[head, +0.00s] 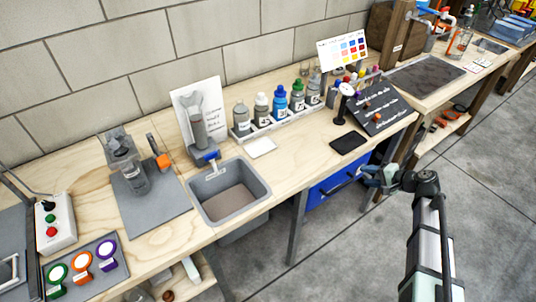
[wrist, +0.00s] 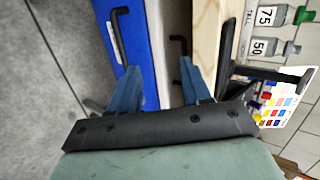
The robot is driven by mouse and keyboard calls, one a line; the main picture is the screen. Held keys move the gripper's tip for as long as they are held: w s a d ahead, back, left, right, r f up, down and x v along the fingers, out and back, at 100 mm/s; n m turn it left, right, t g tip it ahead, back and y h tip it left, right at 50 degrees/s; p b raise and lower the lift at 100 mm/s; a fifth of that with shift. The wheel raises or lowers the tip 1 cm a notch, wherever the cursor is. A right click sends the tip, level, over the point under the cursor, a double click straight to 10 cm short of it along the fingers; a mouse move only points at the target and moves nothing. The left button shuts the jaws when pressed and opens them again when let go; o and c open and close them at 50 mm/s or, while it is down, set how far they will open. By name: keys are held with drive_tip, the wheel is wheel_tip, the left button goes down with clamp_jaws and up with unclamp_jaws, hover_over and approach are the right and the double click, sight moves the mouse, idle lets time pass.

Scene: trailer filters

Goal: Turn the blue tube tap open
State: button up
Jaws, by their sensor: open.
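The grey tube (head: 198,128) stands upright against a white card at the back of the bench, in the head view. Its blue tap (head: 207,156) is at the tube's lower end, at the back edge of the grey sink (head: 190,204). How far the tap is turned is too small to tell. My gripper (head: 370,176) is well to the right of the tap, in front of the bench by the blue drawer (head: 325,192). In the wrist view my gripper (wrist: 157,80) has its two blue fingers apart with nothing between them. The tap is out of the wrist view.
The drawer's black handle (wrist: 117,30) lies just beyond my fingers. A rack of bottles (head: 280,118), a white tile (head: 261,147), a black pad (head: 348,143) and a slanted black board (head: 378,108) stand on the bench. An orange-handled fixture (head: 162,161) is left of the sink.

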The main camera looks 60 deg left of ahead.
drive_tip(key=s+a+r+n+g+y, duration=0.15)
drive_tip(key=s+a+r, duration=0.25)
drive_tip(key=a+r, duration=0.5)
drive_tip(key=s+a, duration=0.1)
drive_tip(key=s, duration=0.3)
drive_tip(key=s+a+g+y, duration=0.1)
drive_tip(key=s+a, duration=0.1)
drive_tip(key=s, duration=0.3)
drive_tip(key=s+a+n+y, duration=0.1)
drive_tip(key=s+a, duration=0.1)
drive_tip(key=s, duration=0.3)
drive_tip(key=shift+s+a+f+g, duration=0.15)
drive_tip(key=shift+s+a+g, duration=0.05)
drive_tip(key=shift+s+g, duration=0.05)
drive_tip(key=g+y, duration=0.2)
approach(212, 157)
drive_tip(key=shift+n, duration=0.25)
drive_tip(key=x, duration=0.8)
drive_tip(key=shift+a, duration=0.15)
drive_tip(key=shift+c, duration=0.4)
clamp_jaws()
